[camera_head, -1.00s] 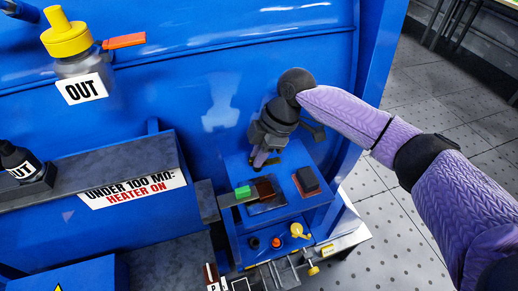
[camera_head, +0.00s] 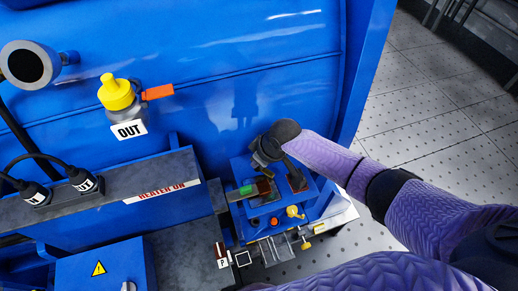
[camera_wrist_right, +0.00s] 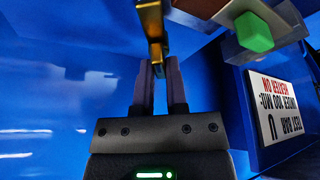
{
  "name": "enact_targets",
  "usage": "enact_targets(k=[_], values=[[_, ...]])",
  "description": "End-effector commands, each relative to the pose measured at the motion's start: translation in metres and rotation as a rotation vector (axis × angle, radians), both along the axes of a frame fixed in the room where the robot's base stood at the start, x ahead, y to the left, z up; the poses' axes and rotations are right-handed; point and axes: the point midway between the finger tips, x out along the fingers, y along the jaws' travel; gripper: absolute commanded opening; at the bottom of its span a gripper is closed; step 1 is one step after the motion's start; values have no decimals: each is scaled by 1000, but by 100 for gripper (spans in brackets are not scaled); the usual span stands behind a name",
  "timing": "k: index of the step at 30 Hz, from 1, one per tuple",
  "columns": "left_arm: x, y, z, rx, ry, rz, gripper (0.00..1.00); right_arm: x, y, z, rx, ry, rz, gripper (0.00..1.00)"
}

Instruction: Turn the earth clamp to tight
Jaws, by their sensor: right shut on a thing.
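My right gripper (camera_head: 262,168) reaches down over the back of a small blue box on the machine's right side. In the right wrist view its fingers (camera_wrist_right: 160,75) are shut on the lower end of a narrow brass-coloured piece (camera_wrist_right: 151,25), which I take to be the earth clamp's handle. In the head view the gripper hides this piece, so I cannot tell its angle against any mark. A green block (camera_head: 246,189) sits beside the gripper and also shows in the wrist view (camera_wrist_right: 254,31). My left gripper is out of view.
A yellow knob (camera_head: 292,211) and an orange knob (camera_head: 274,221) are on the box's front. A grey ledge (camera_head: 120,195) with black plugs runs to the left. A yellow-capped valve with an orange lever (camera_head: 158,92) is on the blue wall. Open floor (camera_head: 430,140) lies right.

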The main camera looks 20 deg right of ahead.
Motion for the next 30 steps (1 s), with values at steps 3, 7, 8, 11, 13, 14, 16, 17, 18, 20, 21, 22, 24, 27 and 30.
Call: enact_targets(k=[3,7,8,11,13,14,16,17,18,20,21,22,24,27,30], values=[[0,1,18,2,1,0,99,0,2,6,3,0,-106,0],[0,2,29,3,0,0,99,0,2,5,3,0,-224,0],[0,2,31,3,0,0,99,0,2,5,3,0,-249,0],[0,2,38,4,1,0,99,-1,2,4,3,1,-329,0],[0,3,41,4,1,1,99,0,3,3,3,-1,-380,0],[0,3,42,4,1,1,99,0,3,3,3,0,-401,0],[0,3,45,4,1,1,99,0,3,3,2,0,-444,0],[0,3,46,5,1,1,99,0,3,2,3,0,-460,0],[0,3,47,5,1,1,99,0,2,2,2,-1,-482,0],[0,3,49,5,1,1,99,0,3,2,3,0,-510,0],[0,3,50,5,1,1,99,0,3,1,1,0,-526,0],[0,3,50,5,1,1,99,0,2,1,2,1,-538,0],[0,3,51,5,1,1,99,0,3,1,1,-1,-558,0],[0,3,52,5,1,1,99,0,3,1,0,-1,-581,0],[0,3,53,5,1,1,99,0,2,1,1,-1,-596,0]])
